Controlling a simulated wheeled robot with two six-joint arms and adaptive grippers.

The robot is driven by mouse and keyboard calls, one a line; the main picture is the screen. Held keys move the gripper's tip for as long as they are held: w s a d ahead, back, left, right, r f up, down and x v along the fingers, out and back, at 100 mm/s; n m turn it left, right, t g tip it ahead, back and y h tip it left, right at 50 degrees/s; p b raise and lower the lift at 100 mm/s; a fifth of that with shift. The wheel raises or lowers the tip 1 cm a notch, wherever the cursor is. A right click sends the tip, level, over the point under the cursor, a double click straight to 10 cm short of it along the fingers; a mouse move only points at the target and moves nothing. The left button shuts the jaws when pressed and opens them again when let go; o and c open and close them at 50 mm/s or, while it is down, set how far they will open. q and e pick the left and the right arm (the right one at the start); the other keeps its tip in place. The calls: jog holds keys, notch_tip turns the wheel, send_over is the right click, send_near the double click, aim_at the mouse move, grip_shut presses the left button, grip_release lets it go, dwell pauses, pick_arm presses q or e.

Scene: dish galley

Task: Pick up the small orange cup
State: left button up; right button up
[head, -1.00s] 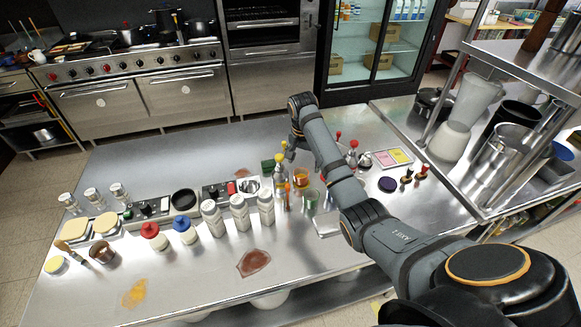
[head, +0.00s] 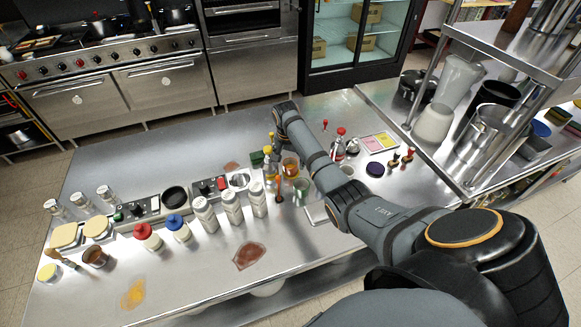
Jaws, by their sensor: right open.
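The small orange cup (head: 291,168) is a see-through amber cup on the steel counter, just left of my right forearm. A green see-through cup (head: 301,190) stands in front of it. My right gripper (head: 272,148) is open, pointing down at the far left of the orange cup, apart from it. Its fingertips are small and partly lost among the bottles, so its height is unclear. My left gripper is out of view.
A yellow-topped bottle (head: 268,160) and an orange-topped bottle (head: 279,188) crowd the cup's left. White shakers (head: 231,207) stand further left. A red-topped bottle (head: 339,144) and a dark round lid (head: 374,169) lie beyond my forearm. The back left counter is clear.

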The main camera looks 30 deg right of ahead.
notch_tip(320, 180, down, 2)
jog(key=shift+w+d+f, duration=0.1)
jog(key=shift+d, duration=0.05)
jog(key=shift+f, duration=0.15)
jog(key=c, duration=1.4)
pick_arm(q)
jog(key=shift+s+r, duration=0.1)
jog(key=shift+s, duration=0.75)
pick_arm(e)
jog(key=shift+r, duration=0.2)
